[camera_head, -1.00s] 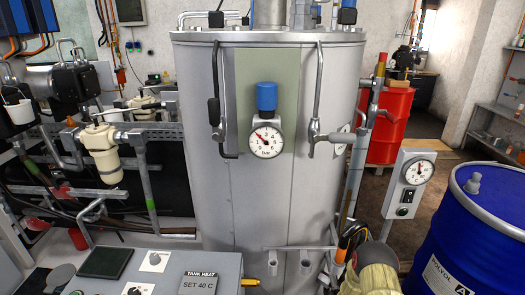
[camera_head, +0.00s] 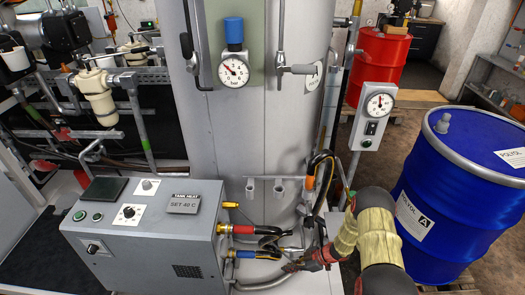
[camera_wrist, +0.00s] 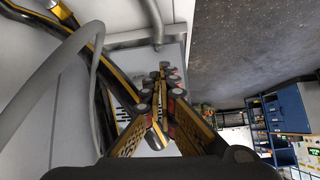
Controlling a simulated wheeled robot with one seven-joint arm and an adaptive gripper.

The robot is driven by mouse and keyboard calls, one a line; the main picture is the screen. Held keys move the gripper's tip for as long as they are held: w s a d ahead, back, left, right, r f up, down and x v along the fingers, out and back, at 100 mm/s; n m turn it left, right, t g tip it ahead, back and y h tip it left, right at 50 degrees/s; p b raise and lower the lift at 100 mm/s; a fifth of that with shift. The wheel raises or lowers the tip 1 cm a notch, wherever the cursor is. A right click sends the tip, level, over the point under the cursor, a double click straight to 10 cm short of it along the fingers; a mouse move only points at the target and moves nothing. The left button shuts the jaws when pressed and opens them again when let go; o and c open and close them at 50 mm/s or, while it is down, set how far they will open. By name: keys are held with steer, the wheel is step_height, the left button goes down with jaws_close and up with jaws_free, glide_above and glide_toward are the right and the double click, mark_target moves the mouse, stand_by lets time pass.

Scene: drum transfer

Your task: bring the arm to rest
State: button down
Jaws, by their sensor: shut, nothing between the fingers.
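My gripper (camera_wrist: 164,72) is shut and empty in the wrist view, its yellow-and-black fingers drawn together with dark round joints and reddish pads. A grey panel and a thick grey hose lie close behind and beside it. In the head view my arm, with yellowish covers, comes in at the lower right. It reaches left, and my gripper (camera_head: 292,266) is low in front of the tank (camera_head: 300,130), near the hoses right of the control box (camera_head: 150,235). Whether it touches a hose cannot be told.
A blue drum (camera_head: 455,200) stands close to the right of my arm. A red drum (camera_head: 378,68) is farther back. A gauge post (camera_head: 375,115) stands between the tank and blue drum. Black hoses (camera_head: 321,175) hang by the tank. Dark floor shows in the wrist view (camera_wrist: 250,45).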

steer(key=w+d+m+t+h, duration=0.25)
steer(key=d+m+h, duration=0.3)
steer(key=d, duration=0.65)
steer(key=d+r+m+g+h, duration=0.1)
steer(key=d+r+m+h, duration=0.1)
steer(key=d+r+h, duration=0.5)
steer(key=s+d+r+m+g, duration=0.15)
steer(key=s+r, duration=0.25)
steer(key=r, duration=0.5)
steer(key=s+d+r+m, duration=0.2)
steer(key=s+r+m, duration=0.1)
steer(key=r, duration=0.7)
steer(key=s+a+r+m+t+y, duration=0.1)
steer(key=s+a+r, duration=0.4)
steer(key=s+r, duration=0.3)
steer(key=s+a+r+m+t+y, duration=0.1)
steer(key=s+a+r, duration=0.4)
steer(key=r, duration=1)
steer(key=s+a+r+m+t+y, duration=0.1)
steer(key=s+a+r, duration=0.4)
steer(key=s+r, duration=0.6)
steer(key=shift+a+r+m+t, duration=0.15)
steer(key=shift+r+m+t, duration=0.1)
steer(key=shift+m+t, duration=0.45)
